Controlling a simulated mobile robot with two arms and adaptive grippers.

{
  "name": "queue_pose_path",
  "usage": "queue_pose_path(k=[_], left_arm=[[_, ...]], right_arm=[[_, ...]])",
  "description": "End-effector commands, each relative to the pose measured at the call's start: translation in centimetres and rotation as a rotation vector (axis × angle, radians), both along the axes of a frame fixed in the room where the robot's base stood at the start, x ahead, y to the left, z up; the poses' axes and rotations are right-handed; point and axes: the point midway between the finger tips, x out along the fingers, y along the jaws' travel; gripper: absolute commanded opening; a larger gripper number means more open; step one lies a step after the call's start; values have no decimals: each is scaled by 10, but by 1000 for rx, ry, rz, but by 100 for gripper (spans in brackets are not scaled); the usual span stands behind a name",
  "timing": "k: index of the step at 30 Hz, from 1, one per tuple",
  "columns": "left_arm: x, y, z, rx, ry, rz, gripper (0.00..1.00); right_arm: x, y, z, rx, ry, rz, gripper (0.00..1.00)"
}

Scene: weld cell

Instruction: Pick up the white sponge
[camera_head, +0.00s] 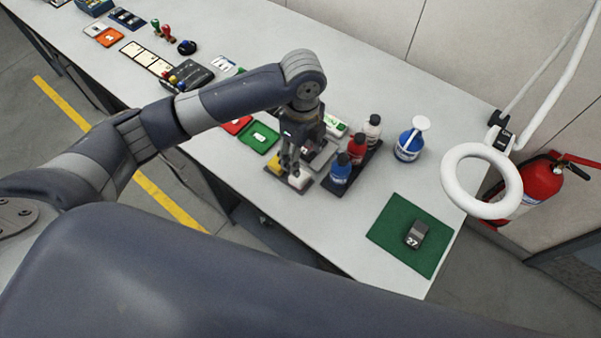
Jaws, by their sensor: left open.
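A small white block, which looks like the white sponge (300,181), lies on a dark flat tray (280,184) near the front edge of the table. A yellow block (274,164) lies beside it on the left. My left gripper (290,170) points down right over the tray, between the yellow and white blocks, and partly hides them. Its fingers are open. I cannot tell whether a finger touches the white sponge. My right gripper is out of view.
Blue, red and white-capped bottles (356,149) stand on a dark tray just right of the gripper. Green (259,137) and red trays lie to its left. A blue pump bottle (408,146), a green mat (390,228) with a block marked 27 and a ring lamp (448,170) are further right.

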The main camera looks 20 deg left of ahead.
Motion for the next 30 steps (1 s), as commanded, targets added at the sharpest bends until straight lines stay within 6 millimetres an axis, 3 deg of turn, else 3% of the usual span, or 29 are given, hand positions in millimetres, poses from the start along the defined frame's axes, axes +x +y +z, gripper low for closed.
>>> queue_pose_path(k=[7,13,21,30], left_arm=[[-2,0,-35,0,2,1,60],[-4,2,-50,0,3,1,60],[-6,5,-88,-1,0,2,60],[-6,5,-93,-1,-2,0,58]], right_arm=[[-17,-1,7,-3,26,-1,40],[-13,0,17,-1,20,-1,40],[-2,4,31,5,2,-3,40],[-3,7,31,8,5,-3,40]])
